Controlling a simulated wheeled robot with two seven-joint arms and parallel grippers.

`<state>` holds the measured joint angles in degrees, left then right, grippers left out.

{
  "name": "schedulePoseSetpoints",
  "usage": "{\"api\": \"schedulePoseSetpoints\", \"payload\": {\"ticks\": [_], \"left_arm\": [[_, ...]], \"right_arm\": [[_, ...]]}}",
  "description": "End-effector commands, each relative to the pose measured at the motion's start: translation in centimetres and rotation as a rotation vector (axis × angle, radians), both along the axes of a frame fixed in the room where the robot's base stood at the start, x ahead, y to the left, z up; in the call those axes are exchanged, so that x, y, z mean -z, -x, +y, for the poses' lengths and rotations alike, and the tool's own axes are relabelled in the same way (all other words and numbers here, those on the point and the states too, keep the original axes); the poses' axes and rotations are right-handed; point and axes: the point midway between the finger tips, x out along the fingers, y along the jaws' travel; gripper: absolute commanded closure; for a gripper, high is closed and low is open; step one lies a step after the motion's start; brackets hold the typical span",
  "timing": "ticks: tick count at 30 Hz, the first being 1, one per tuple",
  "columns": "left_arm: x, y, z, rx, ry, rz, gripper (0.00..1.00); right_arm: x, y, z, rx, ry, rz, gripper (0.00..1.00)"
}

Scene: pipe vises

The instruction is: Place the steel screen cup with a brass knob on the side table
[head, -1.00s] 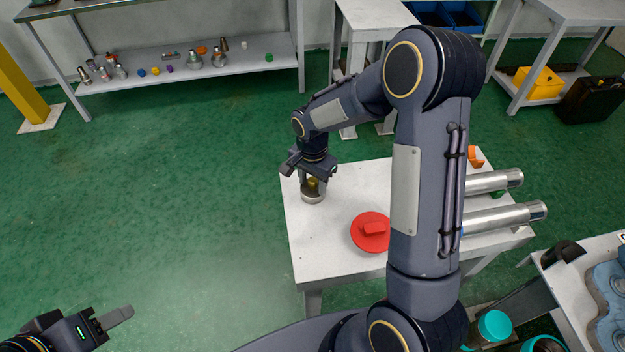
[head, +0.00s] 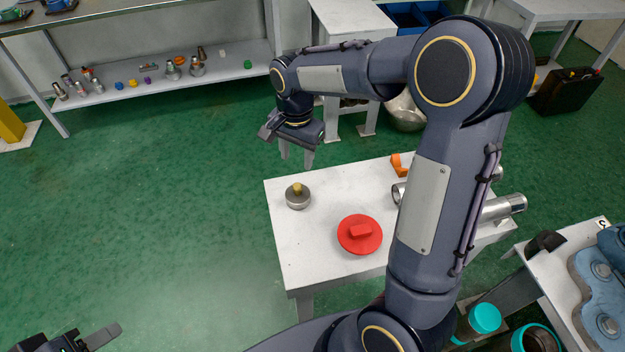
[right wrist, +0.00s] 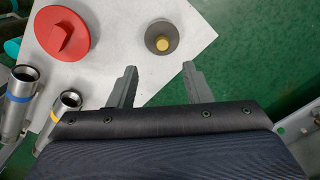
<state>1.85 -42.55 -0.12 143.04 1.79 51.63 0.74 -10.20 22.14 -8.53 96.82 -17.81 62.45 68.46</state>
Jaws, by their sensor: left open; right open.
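The steel screen cup (head: 298,200) stands upright on the white side table (head: 300,248), near its far left corner, with its brass knob (head: 297,188) on top. It also shows in the right wrist view (right wrist: 174,47), beyond the fingertips and apart from them. My right gripper (head: 296,160) is open and empty, raised above and behind the cup in the head view. Its two spread fingers (right wrist: 159,68) show in the right wrist view with nothing between them. My left gripper (head: 105,338) is open at the bottom left, far from the table and partly cut off by the frame.
A red lidded disc (head: 360,234) lies on the side table right of the cup. Steel pipes (head: 503,208) and an orange piece (head: 400,165) lie at its right, partly behind my right arm. A shelf (head: 215,78) with small parts stands at the back left. Green floor left of the table is clear.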

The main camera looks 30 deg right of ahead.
Motion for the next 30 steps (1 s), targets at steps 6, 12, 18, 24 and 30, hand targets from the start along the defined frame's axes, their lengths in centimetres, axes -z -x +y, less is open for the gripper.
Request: {"api": "schedulePoseSetpoints", "payload": {"ticks": [6,12,18,24,30], "left_arm": [[0.0,0.0,0.0,0.000,0.000,0.000,0.55],[0.0,0.0,0.0,0.000,0.000,0.000,0.55],[0.0,0.0,0.0,0.000,0.000,0.000,0.55],[0.0,0.0,0.0,0.000,0.000,0.000,0.55],[0.0,0.0,0.0,0.000,0.000,0.000,0.55]], "right_arm": [[-4.3,6.5,-0.9,-0.204,-0.115,-0.133,0.55],[-6.7,14.3,-0.3,-0.473,-0.166,-0.334,0.55],[-6.3,20.2,1.2,-0.700,-0.127,-0.514,0.55],[-5.5,22.5,2.3,-0.813,-0.080,-0.596,0.55],[-5.3,22.8,2.4,-0.830,-0.074,-0.605,0.55]]}}
